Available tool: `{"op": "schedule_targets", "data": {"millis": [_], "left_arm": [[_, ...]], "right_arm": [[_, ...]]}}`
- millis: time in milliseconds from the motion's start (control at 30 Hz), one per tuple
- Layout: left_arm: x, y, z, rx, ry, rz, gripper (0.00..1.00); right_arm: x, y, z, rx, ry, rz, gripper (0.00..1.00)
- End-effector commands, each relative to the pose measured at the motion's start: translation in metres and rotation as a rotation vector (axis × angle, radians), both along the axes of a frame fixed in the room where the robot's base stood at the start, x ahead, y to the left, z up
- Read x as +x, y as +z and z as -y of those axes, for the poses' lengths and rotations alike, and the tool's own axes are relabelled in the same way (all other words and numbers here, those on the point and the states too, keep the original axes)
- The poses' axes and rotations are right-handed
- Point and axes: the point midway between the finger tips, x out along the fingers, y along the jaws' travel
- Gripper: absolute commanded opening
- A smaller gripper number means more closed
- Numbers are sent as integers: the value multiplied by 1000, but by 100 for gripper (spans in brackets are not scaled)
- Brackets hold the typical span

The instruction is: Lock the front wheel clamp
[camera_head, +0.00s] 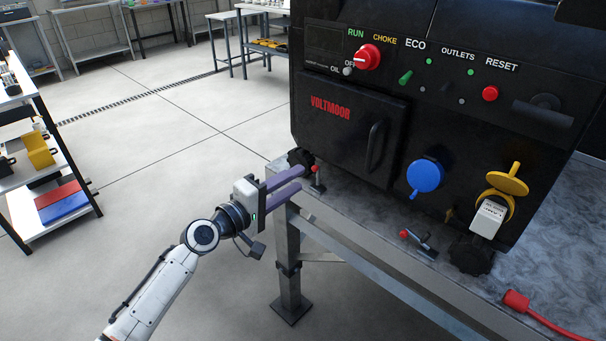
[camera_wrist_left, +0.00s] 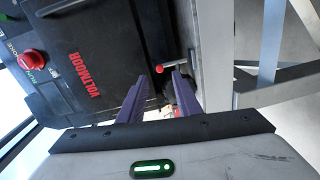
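A toggle clamp with a red-tipped lever (camera_head: 315,170) stands on the bench edge beside a black wheel (camera_head: 300,158) of the dark VOLTMOOR generator (camera_head: 340,130). Its red tip also shows in the left wrist view (camera_wrist_left: 159,70). A second red-tipped clamp (camera_head: 420,243) lies low by the other visible wheel (camera_head: 471,255). I cannot tell which is the front one. My left gripper (camera_head: 301,179) is open, its purple fingers pointing at the first clamp. In the left wrist view the red tip appears between the fingertips (camera_wrist_left: 160,80), with no clear contact. My right gripper is not in view.
The generator stands on a grey metal bench (camera_head: 380,222). A white plug (camera_head: 488,218) sits under a raised yellow cap, beside a blue cap (camera_head: 425,176). A red connector with a cable (camera_head: 516,301) lies at the right.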

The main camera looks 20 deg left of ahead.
Motion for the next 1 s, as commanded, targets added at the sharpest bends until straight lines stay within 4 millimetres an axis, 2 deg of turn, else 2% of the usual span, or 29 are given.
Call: {"op": "schedule_targets", "data": {"millis": [100, 300, 867, 933, 1000], "left_arm": [[-23, 0, -8, 2, 0, -2, 31], [-45, 2, -16, 1, 1, 0, 31], [-50, 4, -18, 0, 1, 1, 31], [-51, 1, -17, 7, 0, -2, 31], [-56, -10, -12, 43, -6, -14, 31]], "right_arm": [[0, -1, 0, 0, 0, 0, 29], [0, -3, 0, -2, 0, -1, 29], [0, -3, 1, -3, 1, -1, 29], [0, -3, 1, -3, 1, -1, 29], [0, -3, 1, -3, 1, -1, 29]]}}
